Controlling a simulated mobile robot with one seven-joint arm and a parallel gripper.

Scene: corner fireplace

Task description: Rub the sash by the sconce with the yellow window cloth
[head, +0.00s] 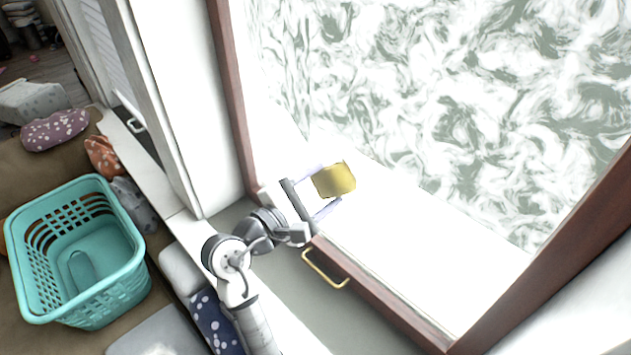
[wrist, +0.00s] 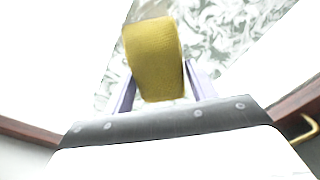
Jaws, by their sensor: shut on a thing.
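The yellow window cloth (head: 334,180) is in my gripper (head: 325,188), between its two pale purple fingers. In the wrist view the cloth (wrist: 154,58) sticks out past the fingertips as a folded yellow pad. The window sash has a red-brown frame (head: 378,292) around a white border (head: 420,248) and a pane with a green-and-white swirl pattern (head: 450,110). My gripper is over the lower left part of the white border, near the pane's corner. I cannot tell whether the cloth touches the sash. No sconce shows in either view.
A brass handle (head: 325,268) sits on the lower frame, just below my gripper; it also shows in the wrist view (wrist: 303,130). A turquoise basket (head: 75,250) stands at the left, near patterned cushions (head: 55,130). A white wall post (head: 180,90) rises left of the sash.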

